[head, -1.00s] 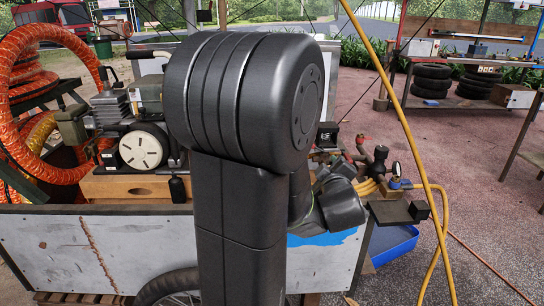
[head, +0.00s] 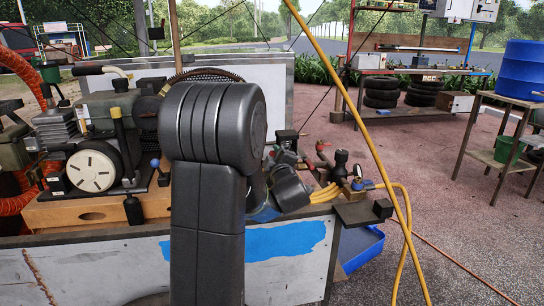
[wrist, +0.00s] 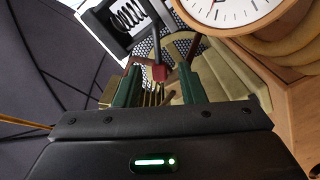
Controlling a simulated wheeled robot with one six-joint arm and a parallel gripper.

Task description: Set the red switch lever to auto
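A red block-shaped tip, apparently the red switch lever (wrist: 159,73), shows on a dark stem in the wrist view. It appears between the ends of the two green fingers of my gripper (wrist: 158,84), with a gap on each side. My gripper is open; I see no contact, and cannot tell how far beyond the fingertips the red tip lies. The lever's auto marking cannot be read. In the head view my arm hides the gripper, and I cannot tell which part there is the lever.
In the wrist view a white-dialled gauge (wrist: 232,8) and a framed coil spring (wrist: 128,18) stand close above the fingers. A slanting yellow hose (head: 362,130) crosses in front.

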